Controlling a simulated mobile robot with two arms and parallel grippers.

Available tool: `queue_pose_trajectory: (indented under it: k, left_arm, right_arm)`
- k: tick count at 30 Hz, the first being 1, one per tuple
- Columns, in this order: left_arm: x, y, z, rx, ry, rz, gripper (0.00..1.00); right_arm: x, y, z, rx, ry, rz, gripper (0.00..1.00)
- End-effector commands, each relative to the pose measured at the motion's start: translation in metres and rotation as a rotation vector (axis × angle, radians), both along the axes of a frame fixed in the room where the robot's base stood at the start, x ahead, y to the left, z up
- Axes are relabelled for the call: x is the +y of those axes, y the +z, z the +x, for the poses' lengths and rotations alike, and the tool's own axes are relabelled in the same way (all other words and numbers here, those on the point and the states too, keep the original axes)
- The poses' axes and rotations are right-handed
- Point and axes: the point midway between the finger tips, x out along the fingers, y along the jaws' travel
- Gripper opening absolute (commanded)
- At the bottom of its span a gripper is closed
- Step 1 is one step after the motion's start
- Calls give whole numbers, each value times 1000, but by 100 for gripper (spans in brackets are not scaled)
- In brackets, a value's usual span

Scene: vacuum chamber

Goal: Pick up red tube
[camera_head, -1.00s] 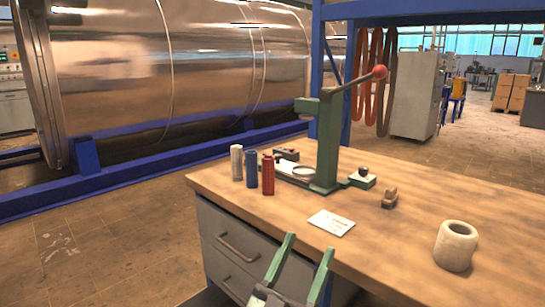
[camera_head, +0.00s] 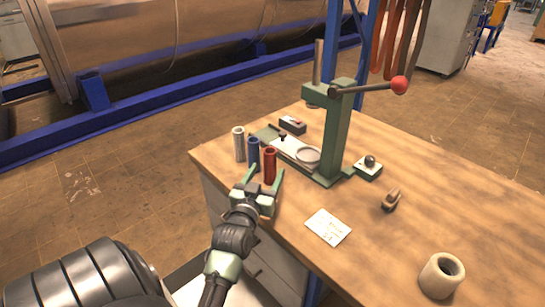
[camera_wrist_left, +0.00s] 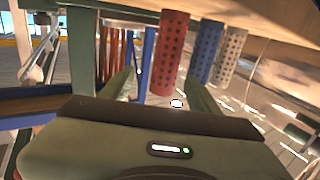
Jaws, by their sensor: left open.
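The red tube (camera_head: 270,167) stands upright near the workbench's near-left corner, the closest in a row with a blue tube (camera_head: 254,154) and a white tube (camera_head: 238,144). My left gripper (camera_head: 264,176) is open at the red tube, its green fingers pointing toward it. In the left wrist view the perforated red tube (camera_wrist_left: 169,52) shows between the two finger lines of the gripper (camera_wrist_left: 160,80), with no clear grip on it. The blue tube (camera_wrist_left: 207,50) and white tube (camera_wrist_left: 227,62) are beyond the right finger. My right gripper is not in view.
A green lever press (camera_head: 339,135) with a red knob stands just right of the tubes. A white card (camera_head: 328,227), a small brown object (camera_head: 391,200) and a hollow beige cylinder (camera_head: 441,276) lie on the wooden workbench (camera_head: 470,215). The bench's right side is mostly clear.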

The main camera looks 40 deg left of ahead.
Motion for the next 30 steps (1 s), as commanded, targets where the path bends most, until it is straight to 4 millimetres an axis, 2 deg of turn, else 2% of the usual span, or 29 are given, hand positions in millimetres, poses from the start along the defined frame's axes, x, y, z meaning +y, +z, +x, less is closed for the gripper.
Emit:
queue_pose_trajectory:
  k: [12,21,22,28,30]
  left_arm:
    - [31,1,47,-3,0,3,61]
    - [33,-1,53,-2,0,2,61]
    - [33,-1,53,-2,0,2,58]
    - [33,-1,52,-2,0,2,3]
    - [33,0,52,-2,0,2,0]
  right_arm:
    - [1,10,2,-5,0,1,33]
    - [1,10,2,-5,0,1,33]
    - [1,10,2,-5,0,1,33]
    - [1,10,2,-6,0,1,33]
    - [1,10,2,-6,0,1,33]
